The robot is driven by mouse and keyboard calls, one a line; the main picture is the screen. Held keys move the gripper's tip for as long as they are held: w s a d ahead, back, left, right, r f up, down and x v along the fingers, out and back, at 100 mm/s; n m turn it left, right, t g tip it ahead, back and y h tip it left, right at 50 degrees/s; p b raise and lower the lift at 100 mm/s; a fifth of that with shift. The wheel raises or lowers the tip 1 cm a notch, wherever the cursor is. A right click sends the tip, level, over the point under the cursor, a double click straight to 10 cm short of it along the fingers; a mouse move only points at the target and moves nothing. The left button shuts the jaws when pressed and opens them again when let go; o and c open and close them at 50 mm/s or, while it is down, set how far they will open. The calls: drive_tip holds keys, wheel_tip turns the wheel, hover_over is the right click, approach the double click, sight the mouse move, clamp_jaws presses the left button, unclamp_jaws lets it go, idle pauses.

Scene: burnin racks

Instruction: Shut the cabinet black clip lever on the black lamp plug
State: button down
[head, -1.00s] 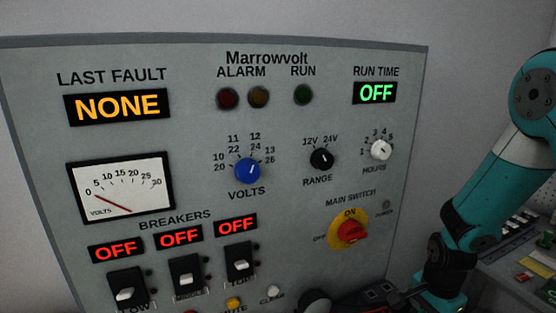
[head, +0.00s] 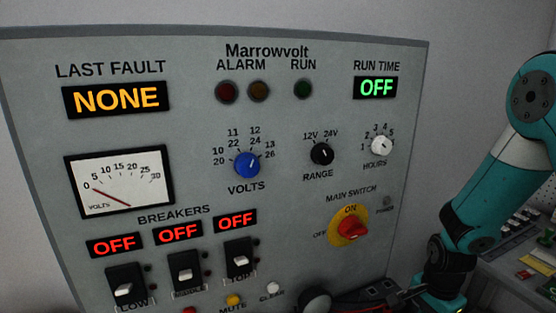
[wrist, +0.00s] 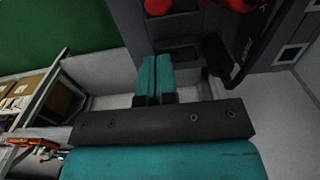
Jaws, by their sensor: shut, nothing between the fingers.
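My gripper (wrist: 155,62) shows in the wrist view as two teal fingers shut together, with nothing between them. A dark clip-like part (wrist: 216,56) lies just right of the fingertips. It may be the black clip lever, but I cannot tell its angle or whether it touches the finger. A black lamp plug cannot be made out in either view.
The grey control panel (head: 290,220) fills the head view, with the red main switch (head: 352,230) and breakers at the bottom. In the wrist view a red round part (wrist: 157,6) lies beyond the fingertips. A cluttered bench (wrist: 25,110) is at left.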

drive_tip(key=shift+f+b, duration=0.3)
drive_tip(key=shift+f, duration=0.2)
drive_tip(key=shift+r, duration=0.1)
drive_tip(key=shift+r+p, duration=2.15)
drive_tip(key=shift+r, duration=0.4)
